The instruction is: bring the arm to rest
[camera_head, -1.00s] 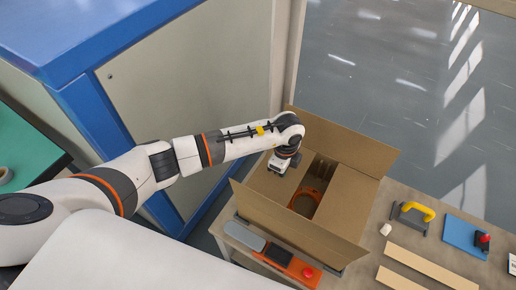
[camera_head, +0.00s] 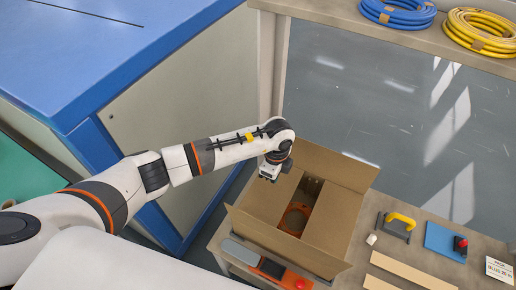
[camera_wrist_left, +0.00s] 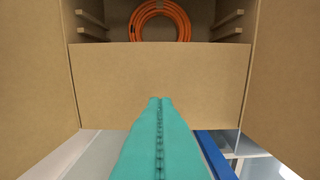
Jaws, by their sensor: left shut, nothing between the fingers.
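My left arm comes in from the left in the head view, its left gripper (camera_head: 270,172) over the left edge of an open cardboard box (camera_head: 332,205). In the left wrist view the gripper's teal fingers (camera_wrist_left: 160,100) are pressed together with nothing between them, in front of a box flap (camera_wrist_left: 190,85). An orange cable coil (camera_head: 295,217) lies inside the box, apart from the gripper; it also shows in the left wrist view (camera_wrist_left: 160,12). My right gripper is not seen.
The box stands on a workbench (camera_head: 416,262) with a yellow-handled tool (camera_head: 400,221), a blue plate (camera_head: 443,241) and wooden strips (camera_head: 405,270). Blue cable coils (camera_head: 397,10) and yellow ones (camera_head: 482,28) lie on a far shelf. A large blue-topped cabinet (camera_head: 150,95) stands beside my arm.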

